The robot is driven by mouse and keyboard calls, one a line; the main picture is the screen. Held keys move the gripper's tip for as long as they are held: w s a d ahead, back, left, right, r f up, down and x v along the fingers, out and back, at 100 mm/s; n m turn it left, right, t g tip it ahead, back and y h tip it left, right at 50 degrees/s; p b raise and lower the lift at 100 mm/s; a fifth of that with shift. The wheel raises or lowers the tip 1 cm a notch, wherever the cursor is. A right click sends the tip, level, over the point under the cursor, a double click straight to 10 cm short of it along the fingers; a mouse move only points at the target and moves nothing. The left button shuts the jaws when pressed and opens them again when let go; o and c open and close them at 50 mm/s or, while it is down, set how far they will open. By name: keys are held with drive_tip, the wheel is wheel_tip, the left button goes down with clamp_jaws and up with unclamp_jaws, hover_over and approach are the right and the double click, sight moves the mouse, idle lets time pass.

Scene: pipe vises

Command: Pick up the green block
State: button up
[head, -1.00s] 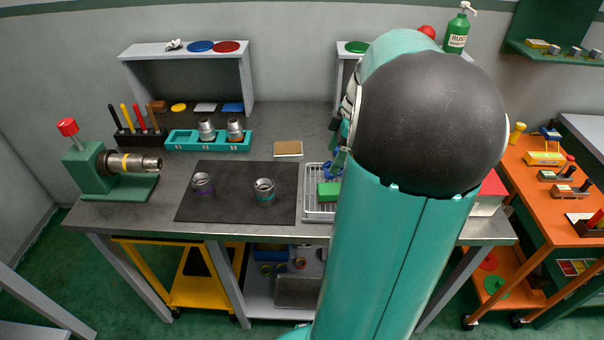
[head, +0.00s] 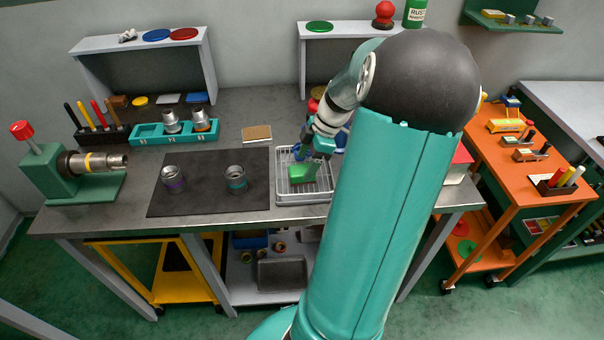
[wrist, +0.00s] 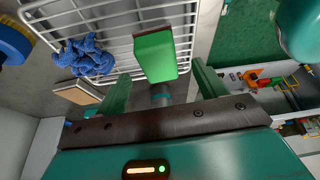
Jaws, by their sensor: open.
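The green block (head: 303,174) sits in the wire tray (head: 316,199) near the front edge of the workbench. In the wrist view the green block (wrist: 155,54) has a dark strip along one edge, and the wire tray (wrist: 118,22) lies beyond it. My gripper (wrist: 161,74) is open, with one green finger to each side of the block's near end. The fingers look apart from the block. In the head view my gripper (head: 316,157) hangs over the tray just behind and right of the block, partly hidden by my arm.
A crumpled blue cloth (wrist: 83,56) lies in the tray beside the block. A small brown-edged pad (head: 257,134) lies left of the tray. A dark mat (head: 208,191) with two metal pipe fittings is farther left. A red-topped white box (head: 459,165) stands to the right.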

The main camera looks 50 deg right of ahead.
sight(302, 169)
drive_tip(key=x, duration=0.3)
drive_tip(key=shift+w+a+f, duration=0.1)
drive_tip(key=shift+f, duration=0.2)
drive_tip(key=shift+c, duration=0.2)
drive_tip(key=c, duration=1.1)
drive_tip(key=shift+o, duration=0.2)
drive_tip(key=shift+r, duration=0.15)
